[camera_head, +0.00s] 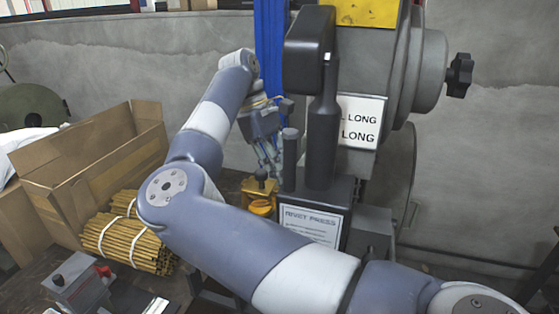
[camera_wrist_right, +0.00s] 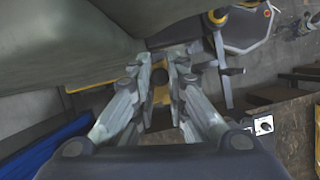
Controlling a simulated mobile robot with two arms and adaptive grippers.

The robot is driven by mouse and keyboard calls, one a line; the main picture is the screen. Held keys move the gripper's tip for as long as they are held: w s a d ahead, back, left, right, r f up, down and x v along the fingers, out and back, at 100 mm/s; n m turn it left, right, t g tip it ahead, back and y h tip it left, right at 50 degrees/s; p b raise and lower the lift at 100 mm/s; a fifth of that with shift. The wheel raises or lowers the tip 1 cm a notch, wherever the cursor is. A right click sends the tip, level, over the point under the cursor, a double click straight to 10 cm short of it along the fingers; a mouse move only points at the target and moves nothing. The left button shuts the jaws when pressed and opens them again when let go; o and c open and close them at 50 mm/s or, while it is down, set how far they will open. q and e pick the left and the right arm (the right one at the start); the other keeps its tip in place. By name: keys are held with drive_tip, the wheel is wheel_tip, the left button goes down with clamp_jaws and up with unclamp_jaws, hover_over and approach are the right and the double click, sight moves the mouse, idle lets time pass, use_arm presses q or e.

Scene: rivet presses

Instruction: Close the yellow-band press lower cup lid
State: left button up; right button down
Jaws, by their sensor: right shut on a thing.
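The rivet press (camera_head: 322,130) is a tall dark machine with a yellow band (camera_head: 367,12) at its top. Low on its left side is a small yellow cup (camera_head: 262,208). Its yellow lid (camera_head: 258,186) with a dark knob stands raised above and behind the cup. My right gripper (camera_head: 275,168) reaches down beside the press column, with its fingers at the lid. In the right wrist view the fingers (camera_wrist_right: 160,75) close around a yellow piece (camera_wrist_right: 160,95), which seems to be the lid; the contact is partly hidden. My left gripper is not in view.
An open cardboard box (camera_head: 95,160) and tied bundles of yellow-brown rods (camera_head: 128,240) are at the left. A grey and red device (camera_head: 78,283) lies front left.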

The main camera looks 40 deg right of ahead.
drive_tip(key=shift+s+a+r+m+y+p, duration=0.1)
drive_tip(key=shift+a+m+y+p, duration=0.15)
drive_tip(key=shift+m+y+p, duration=0.5)
drive_tip(key=shift+m+h, duration=0.25)
drive_tip(key=shift+m, duration=0.3)
drive_tip(key=c, duration=1.6)
unclamp_jaws()
drive_tip(key=shift+a, duration=0.1)
drive_tip(key=shift+o, duration=0.2)
drive_tip(key=v, duration=1.2)
